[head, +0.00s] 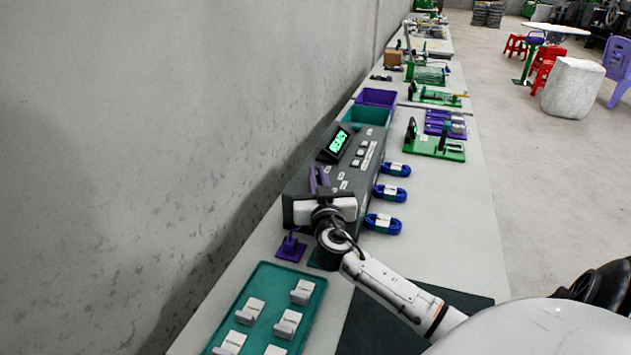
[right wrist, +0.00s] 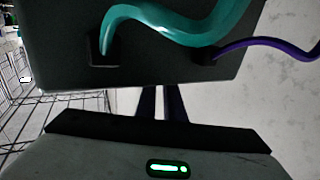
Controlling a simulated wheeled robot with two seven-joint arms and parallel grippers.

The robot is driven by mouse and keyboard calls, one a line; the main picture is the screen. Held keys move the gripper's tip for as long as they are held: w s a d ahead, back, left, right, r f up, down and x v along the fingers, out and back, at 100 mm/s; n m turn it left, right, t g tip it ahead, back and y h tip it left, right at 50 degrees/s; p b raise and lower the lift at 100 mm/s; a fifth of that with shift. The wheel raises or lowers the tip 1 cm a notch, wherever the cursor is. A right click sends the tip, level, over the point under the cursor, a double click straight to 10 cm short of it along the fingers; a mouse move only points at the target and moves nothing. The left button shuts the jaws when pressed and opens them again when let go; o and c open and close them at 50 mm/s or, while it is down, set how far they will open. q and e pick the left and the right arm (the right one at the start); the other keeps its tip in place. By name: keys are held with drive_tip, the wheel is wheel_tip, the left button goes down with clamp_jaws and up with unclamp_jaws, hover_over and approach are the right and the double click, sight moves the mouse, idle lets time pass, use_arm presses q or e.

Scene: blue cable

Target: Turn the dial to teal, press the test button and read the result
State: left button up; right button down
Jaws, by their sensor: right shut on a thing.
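The dark grey tester box (head: 300,181) stands on the long bench against the wall. Its tilted screen (head: 336,143) shows green text that looks like "READY". Small pale buttons (head: 360,152) sit on its top panel; I cannot tell which is the test button. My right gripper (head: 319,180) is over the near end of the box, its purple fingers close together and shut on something. The dial is hidden, probably at the fingers. In the right wrist view the fingers (right wrist: 162,104) pass behind the box's edge. A teal cable (right wrist: 180,22) and a purple cable (right wrist: 265,43) enter the box's side.
Several blue cable coils (head: 384,223) lie right of the box. A teal tray (head: 263,312) with white pieces is in front, beside a purple stand (head: 291,246). Teal (head: 366,115) and purple (head: 376,97) bins stand behind the box. A green fixture (head: 435,147) stands farther right.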

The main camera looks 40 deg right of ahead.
drive_tip(key=shift+s+d+n+t+y, duration=0.15)
drive_tip(key=shift+n+t+y, duration=0.35)
drive_tip(key=shift+n+y, duration=0.4)
drive_tip(key=shift+d+n+t+y, duration=0.2)
drive_tip(key=shift+n+t+y, duration=0.4)
drive_tip(key=shift+y, duration=0.65)
drive_tip(key=shift+s+d+n+t+y, duration=0.15)
drive_tip(key=shift+n+t+y, duration=0.25)
drive_tip(key=shift+n+y, duration=0.55)
drive_tip(key=shift+y, duration=0.3)
drive_tip(key=c, duration=1.9)
unclamp_jaws()
drive_tip(key=shift+o, duration=0.2)
drive_tip(key=v, duration=1)
drive_tip(key=shift+s, duration=0.15)
